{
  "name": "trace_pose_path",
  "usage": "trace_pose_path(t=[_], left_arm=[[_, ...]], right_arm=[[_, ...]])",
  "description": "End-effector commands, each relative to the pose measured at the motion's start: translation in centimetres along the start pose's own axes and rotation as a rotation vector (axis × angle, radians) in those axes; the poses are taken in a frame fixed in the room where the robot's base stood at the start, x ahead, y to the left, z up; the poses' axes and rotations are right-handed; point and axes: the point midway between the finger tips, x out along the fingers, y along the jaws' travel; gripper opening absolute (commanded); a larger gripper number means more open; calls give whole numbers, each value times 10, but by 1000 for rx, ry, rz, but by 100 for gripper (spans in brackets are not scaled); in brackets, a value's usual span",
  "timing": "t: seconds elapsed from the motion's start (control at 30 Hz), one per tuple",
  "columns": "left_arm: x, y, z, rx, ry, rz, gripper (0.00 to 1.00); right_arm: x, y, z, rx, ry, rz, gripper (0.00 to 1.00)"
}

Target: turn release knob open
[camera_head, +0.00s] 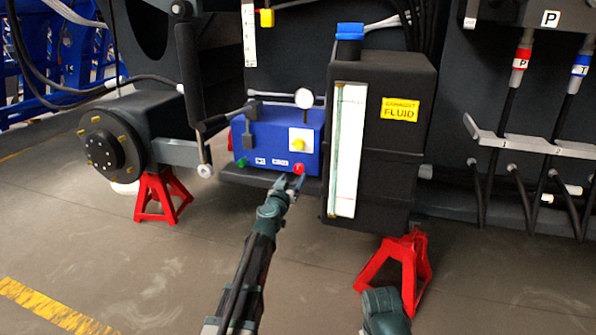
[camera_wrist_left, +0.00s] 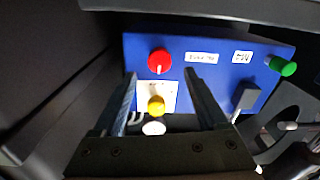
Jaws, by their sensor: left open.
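A blue box (camera_head: 270,135) carries a red knob (camera_head: 299,168) at its lower right, a green knob (camera_head: 241,162) at its lower left and a yellow knob (camera_head: 299,146) on a white plate. I cannot read which is the release knob. My left gripper (camera_head: 298,182) is just below and in front of the red knob. In the left wrist view, the open fingers (camera_wrist_left: 161,78) point at the box, with the red knob (camera_wrist_left: 159,61) just beyond their tips and the yellow knob (camera_wrist_left: 156,106) between them. Nothing is held.
A black exhaust fluid tank (camera_head: 385,140) stands close right of the box. Red stands (camera_head: 163,197) support the chassis on the floor.

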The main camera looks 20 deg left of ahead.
Motion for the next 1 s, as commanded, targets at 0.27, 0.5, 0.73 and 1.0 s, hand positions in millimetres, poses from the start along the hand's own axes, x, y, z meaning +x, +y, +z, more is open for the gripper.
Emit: trace_pose_path(t=[0.27,0.5,0.73,1.0], left_arm=[[58,0,0,0,0,1,76],[69,0,0,0,0,0,76],[68,0,0,0,0,0,65],[68,0,0,0,0,0,16]], right_arm=[[0,0,0,0,0,0,50],[0,0,0,0,0,0,50],[0,0,0,0,0,0,50],[0,0,0,0,0,0,50]])
